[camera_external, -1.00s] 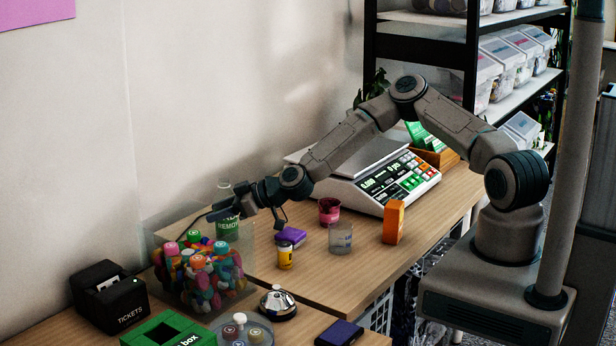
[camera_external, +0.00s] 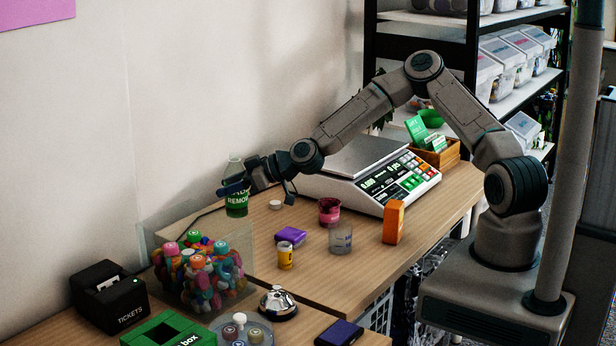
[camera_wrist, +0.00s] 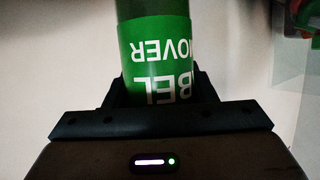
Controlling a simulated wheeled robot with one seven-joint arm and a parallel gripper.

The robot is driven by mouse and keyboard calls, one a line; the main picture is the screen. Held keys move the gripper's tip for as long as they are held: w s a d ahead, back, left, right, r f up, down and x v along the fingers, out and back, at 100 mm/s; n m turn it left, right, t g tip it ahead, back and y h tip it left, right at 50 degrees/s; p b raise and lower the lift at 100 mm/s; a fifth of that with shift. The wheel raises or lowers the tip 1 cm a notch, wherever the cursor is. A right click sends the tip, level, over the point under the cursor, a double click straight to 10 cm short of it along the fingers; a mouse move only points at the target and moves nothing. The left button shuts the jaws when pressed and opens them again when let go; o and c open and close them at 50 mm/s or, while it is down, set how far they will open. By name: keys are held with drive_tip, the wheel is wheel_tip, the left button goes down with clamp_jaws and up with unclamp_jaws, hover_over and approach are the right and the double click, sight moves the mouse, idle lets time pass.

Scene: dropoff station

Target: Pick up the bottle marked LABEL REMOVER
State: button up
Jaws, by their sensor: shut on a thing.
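The LABEL REMOVER bottle (camera_external: 236,204) is green with a clear upper part and white lettering.
A clear bin (camera_external: 150,262) of colourful pieces stands just in front. A scale (camera_external: 375,187) is behind.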

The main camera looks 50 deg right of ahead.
drive_tip(key=s+d+r+b, duration=0.1)
drive_tip(key=s+d+r, duration=0.1)
drive_tip(key=d+r, duration=0.3)
drive_tip(key=shift+s+d, duration=0.25)
drive_tip(key=shift+d, duration=1.2)
drive_tip(key=shift+r, duration=0.1)
